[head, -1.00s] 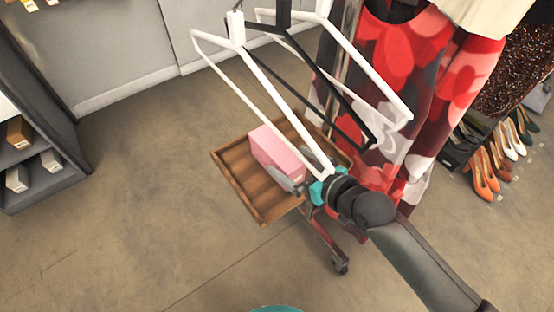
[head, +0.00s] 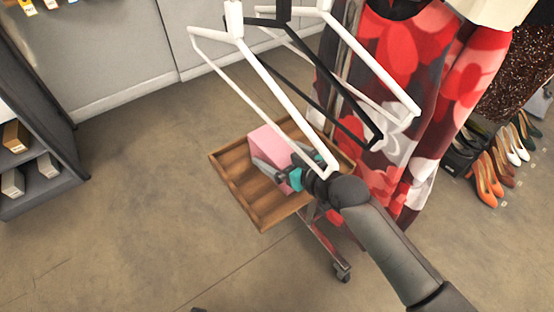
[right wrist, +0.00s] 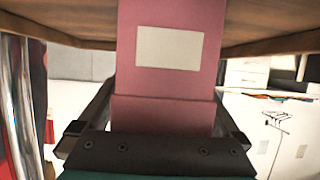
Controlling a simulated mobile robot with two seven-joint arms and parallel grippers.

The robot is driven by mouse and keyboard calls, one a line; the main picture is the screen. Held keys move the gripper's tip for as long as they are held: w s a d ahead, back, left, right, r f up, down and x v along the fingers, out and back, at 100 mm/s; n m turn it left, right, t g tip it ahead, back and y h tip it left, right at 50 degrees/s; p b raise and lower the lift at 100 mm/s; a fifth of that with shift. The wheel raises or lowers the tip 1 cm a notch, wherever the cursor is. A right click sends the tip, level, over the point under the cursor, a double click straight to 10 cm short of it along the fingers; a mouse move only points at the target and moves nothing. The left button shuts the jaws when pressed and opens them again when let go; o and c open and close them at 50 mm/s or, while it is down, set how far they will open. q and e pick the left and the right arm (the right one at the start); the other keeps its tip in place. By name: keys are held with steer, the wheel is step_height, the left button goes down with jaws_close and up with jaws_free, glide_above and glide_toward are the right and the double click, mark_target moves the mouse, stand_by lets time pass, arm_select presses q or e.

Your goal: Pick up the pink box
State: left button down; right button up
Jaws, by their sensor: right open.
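The pink box (head: 268,146) stands in a slatted wooden tray (head: 238,198). My right gripper (head: 276,158) is open, with one grey finger on each side of the box. In the right wrist view the pink box (right wrist: 172,85), with a pale blank label, rises between the two spread fingers (right wrist: 163,105). I cannot tell whether either finger touches it. The gripper hides part of the box in the head view. My left gripper is not in view.
White and black hangers (head: 262,75) hang above the tray and in front of my right wrist. A red floral garment (head: 400,60) hangs just right of the tray. Shoes (head: 487,180) stand at the right, a dark shelf (head: 40,120) at the left. Floor left of the tray is clear.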

steer(key=shift+c, duration=0.2)
steer(key=c, duration=1.4)
steer(key=shift+r, duration=0.15)
